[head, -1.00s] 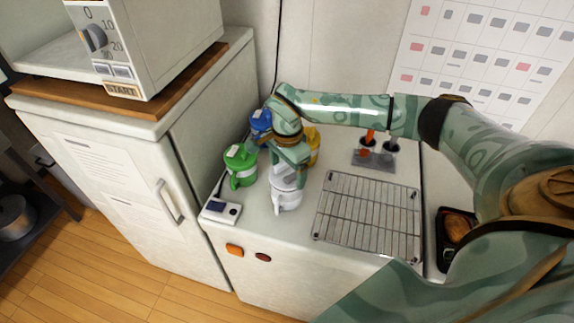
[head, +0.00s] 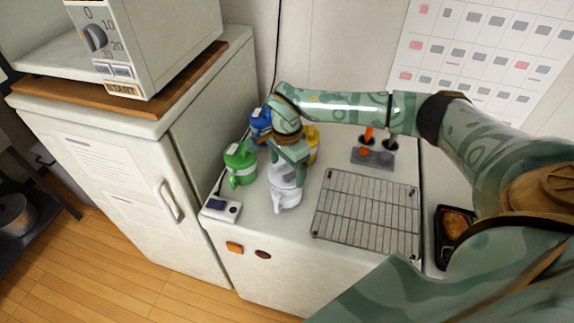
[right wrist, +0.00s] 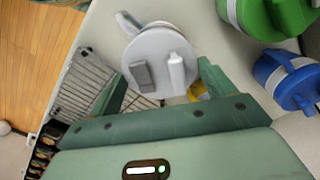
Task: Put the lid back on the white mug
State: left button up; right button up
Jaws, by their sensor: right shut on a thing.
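The white mug (head: 286,197) stands upright near the front of the white counter. Its handle (right wrist: 127,22) shows at the top in the right wrist view. The round pale lid (right wrist: 158,48) shows there too, with a grey block and a white bar on top. It covers the mug's mouth; I cannot tell whether it is seated or slightly above the rim. My right gripper (head: 287,163) comes down from above the mug. In the right wrist view its fingers (right wrist: 163,80) are on both sides of the lid, shut on it. My left gripper is not in view.
A green mug (head: 240,165) and a blue mug (head: 260,122) stand left of the white mug, and a yellow mug (head: 313,145) behind it. A small white device (head: 221,209) lies at the front left. A wire rack (head: 368,212) lies close to the right.

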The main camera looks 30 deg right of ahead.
dwell(0.5)
jog(key=shift+f+p, duration=0.15)
jog(key=shift+p, duration=0.2)
dwell(0.6)
dwell(0.5)
jog(key=o, duration=0.9)
notch_tip(320, 180, up, 7)
jog(key=p, duration=0.7)
